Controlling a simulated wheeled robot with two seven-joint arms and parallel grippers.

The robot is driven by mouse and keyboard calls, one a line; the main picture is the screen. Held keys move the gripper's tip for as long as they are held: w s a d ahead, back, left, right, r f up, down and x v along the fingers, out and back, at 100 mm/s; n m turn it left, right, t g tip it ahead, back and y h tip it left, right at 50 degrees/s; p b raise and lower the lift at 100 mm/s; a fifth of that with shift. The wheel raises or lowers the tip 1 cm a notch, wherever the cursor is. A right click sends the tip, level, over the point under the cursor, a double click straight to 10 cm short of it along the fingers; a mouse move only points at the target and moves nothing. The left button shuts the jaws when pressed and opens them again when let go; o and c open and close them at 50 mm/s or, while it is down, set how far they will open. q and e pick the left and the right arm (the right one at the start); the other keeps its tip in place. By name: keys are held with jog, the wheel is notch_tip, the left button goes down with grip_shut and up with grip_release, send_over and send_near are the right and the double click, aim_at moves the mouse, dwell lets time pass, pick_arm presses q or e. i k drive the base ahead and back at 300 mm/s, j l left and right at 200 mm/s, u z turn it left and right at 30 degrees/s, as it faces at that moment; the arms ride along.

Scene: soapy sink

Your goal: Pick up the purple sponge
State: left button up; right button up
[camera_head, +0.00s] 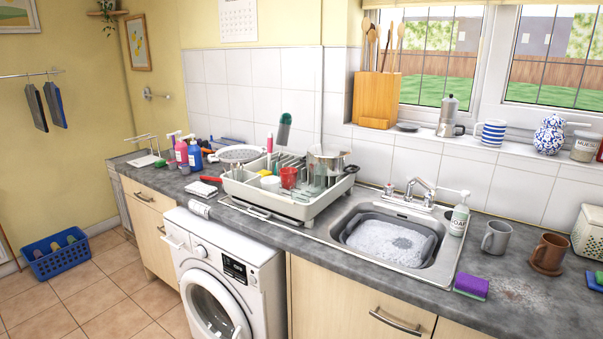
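The purple sponge (471,286) lies flat on the dark grey counter, just right of the sink's front right corner. Neither of my grippers shows in the head view.
The sink (449,262) holds a grey basin of suds. A dish rack (300,210) stands left of the sink.

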aim_at(476, 288)
jog(key=z, duration=0.65)
